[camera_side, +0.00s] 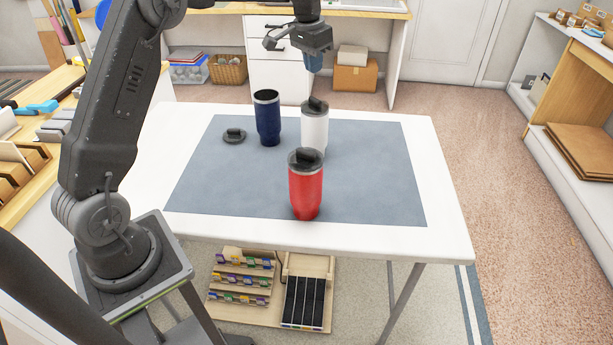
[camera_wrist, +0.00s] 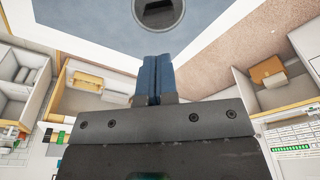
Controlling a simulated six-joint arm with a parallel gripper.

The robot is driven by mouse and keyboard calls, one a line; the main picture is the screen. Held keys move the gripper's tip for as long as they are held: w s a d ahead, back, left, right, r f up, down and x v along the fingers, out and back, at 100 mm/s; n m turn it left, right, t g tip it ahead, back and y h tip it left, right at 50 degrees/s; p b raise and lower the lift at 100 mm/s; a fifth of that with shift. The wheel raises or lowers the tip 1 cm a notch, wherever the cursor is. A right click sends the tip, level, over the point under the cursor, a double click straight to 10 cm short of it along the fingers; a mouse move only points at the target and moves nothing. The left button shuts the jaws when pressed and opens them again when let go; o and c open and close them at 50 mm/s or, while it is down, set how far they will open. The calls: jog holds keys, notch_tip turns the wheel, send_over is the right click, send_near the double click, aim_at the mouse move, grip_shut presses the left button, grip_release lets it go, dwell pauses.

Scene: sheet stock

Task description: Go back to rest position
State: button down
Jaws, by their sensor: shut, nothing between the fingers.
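My gripper (camera_side: 314,63) hangs above the far side of the table, its blue fingers pointing down, shut and empty. In the wrist view its fingers (camera_wrist: 158,61) are pressed together. A white tumbler (camera_side: 314,133) with a dark lid stands upright on the mat, below my gripper and apart from it. A red tumbler (camera_side: 306,192) with a dark lid stands nearer the front. A navy tumbler (camera_side: 268,124) without a lid stands to the left of the white one. A loose dark lid (camera_side: 234,136) lies on the mat at left. A tumbler lid (camera_wrist: 159,11) shows at the top of the wrist view.
A grey-blue mat (camera_side: 230,185) covers much of the white table (camera_side: 440,190). The right part of the mat is clear. Wooden shelving (camera_side: 575,110) stands at right. Cardboard boxes (camera_side: 354,78) and a wicker basket (camera_side: 228,70) sit behind the table.

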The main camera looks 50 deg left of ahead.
jog(key=shift+r, duration=0.55)
jog(key=s+d+r+t, duration=0.1)
jog(key=s+d+r, duration=0.3)
jog(key=s+d, duration=0.3)
jog(key=s+d+r+t, duration=0.1)
jog(key=s+d+r, duration=0.35)
jog(key=s, duration=0.45)
jog(key=s+d+f+t, duration=0.1)
jog(key=s+d+f, duration=0.1)
jog(key=s, duration=0.6)
jog(key=s+d+f, duration=0.3)
jog(key=s+f, duration=0.1)
jog(key=s, duration=0.5)
jog(key=shift+s+d+f+t, duration=0.2)
jog(key=shift+s+f+t, duration=0.05)
jog(key=shift+t, duration=0.15)
jog(key=c, duration=1.8)
grip_release()
